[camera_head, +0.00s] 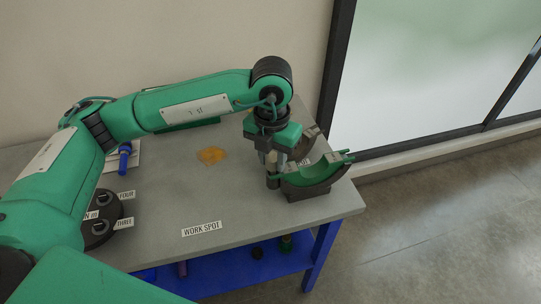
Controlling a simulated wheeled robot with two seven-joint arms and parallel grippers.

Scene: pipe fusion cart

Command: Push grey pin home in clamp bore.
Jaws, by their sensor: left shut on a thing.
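The clamp (314,176) is a dark, curved cradle with a green lining, standing near the right end of the grey table. My left gripper (272,167) points down at the clamp's left side, shut on a small grey piece that I take to be the grey pin. The pin is mostly hidden between the fingers, and I cannot tell how deep it sits in the bore. A dark, round upright part (272,182) shows just below the fingertips. My right gripper is not in view.
The grey table (165,205) is mostly clear in the middle, with an orange patch (211,155) and a "WORK SPOT" label (201,229). A blue-handled item (124,157) and a dark round holder (101,228) are at left. A blue lower shelf (225,276) holds small parts.

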